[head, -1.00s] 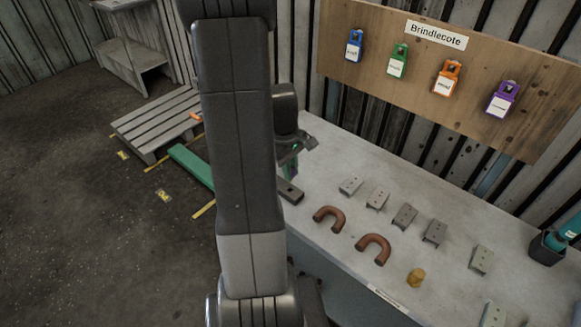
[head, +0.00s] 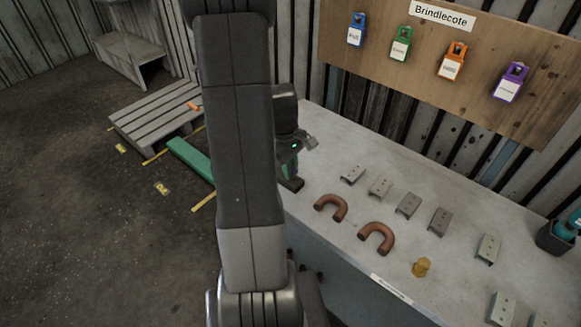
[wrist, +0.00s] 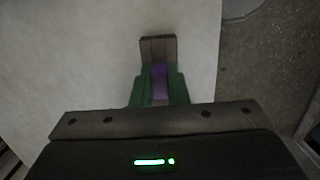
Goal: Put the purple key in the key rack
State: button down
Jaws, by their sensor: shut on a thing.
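My gripper (wrist: 160,88) is shut on a purple piece (wrist: 160,74), which shows between its green fingers in the wrist view. It looks like the purple key, but its full shape is hidden. In the head view, my gripper (head: 290,171) is low over the left end of the bench, partly behind my arm. A dark block shape (wrist: 158,49) shows just beyond the fingers in the wrist view; I cannot tell whether they touch. A wooden board marked Brindlecote (head: 400,70) carries blue, green, orange and purple (head: 511,82) lock-like tags. I cannot tell which thing is the key rack.
The pale bench (head: 345,245) holds two brown U-shaped pipes (head: 376,238), several grey brackets (head: 408,205) and a brass piece (head: 421,267). A dark cup (head: 556,238) stands at the right. A slatted pallet (head: 155,115) and a green bar (head: 190,159) lie on the floor left.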

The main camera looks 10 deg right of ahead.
jog(key=shift+f, duration=0.15)
dwell(0.4)
jog(key=c, duration=1.3)
grip_release()
jog(key=shift+c, duration=0.2)
notch_tip(320, 180, up, 14)
jog(key=w+a+b, duration=0.1)
jog(key=shift+w, duration=0.25)
jog(key=shift+f, duration=0.2)
jog(key=f, duration=0.4)
jog(key=s+f, duration=0.1)
jog(key=f, duration=0.4)
jog(key=d+f, duration=0.1)
jog(key=f, duration=0.3)
jog(key=shift+s+f+p, duration=0.25)
jog(key=shift+s+p, duration=0.05)
jog(key=shift+p, duration=0.1)
jog(key=shift+r, duration=0.15)
